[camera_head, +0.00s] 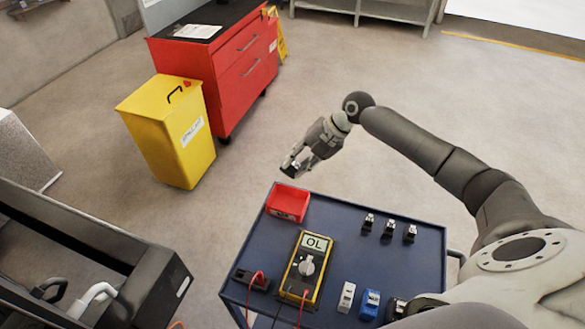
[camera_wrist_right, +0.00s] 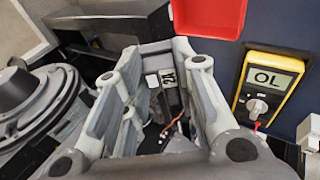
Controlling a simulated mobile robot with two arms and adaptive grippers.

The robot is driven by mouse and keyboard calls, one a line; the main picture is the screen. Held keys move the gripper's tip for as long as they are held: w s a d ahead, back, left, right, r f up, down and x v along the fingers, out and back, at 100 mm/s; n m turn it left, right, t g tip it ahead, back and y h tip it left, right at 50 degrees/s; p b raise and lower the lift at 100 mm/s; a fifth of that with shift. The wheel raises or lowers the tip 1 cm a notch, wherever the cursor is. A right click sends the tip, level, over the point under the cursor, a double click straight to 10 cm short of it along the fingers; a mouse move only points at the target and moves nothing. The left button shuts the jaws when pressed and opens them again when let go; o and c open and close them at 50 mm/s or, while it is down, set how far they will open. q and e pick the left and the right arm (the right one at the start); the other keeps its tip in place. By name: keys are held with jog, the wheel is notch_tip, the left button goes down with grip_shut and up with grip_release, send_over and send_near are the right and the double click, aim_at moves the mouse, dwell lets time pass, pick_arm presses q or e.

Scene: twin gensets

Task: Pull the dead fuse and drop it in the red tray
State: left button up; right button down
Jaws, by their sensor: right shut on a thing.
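My right gripper (camera_head: 294,167) is shut on a small dark fuse (camera_head: 290,170), held in the air just beyond the far left corner of the blue cart. In the right wrist view the fuse (camera_wrist_right: 168,82) sits between the fingertips and shows a white label. The red tray (camera_head: 288,203) stands on the cart's far left corner. It also shows in the right wrist view (camera_wrist_right: 208,14), above and right of the fingertips. In the head view, the fuse appears beyond the tray, not over it. My left gripper is not in view.
A yellow multimeter (camera_head: 302,268) reading OL lies on the cart (camera_head: 335,225). Several small black-and-white parts (camera_head: 389,229) stand at the right. A white block (camera_head: 346,297) and a blue block (camera_head: 370,303) sit nearer. A yellow bin (camera_head: 170,135) and red cabinet (camera_head: 215,62) stand beyond.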

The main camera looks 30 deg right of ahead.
notch_tip(320, 180, down, 10)
jog(key=b, duration=0.5)
jog(key=shift+r, duration=0.25)
jog(key=c, duration=1.1)
grip_release()
jog(key=shift+r, duration=0.1)
jog(key=v, duration=1.2)
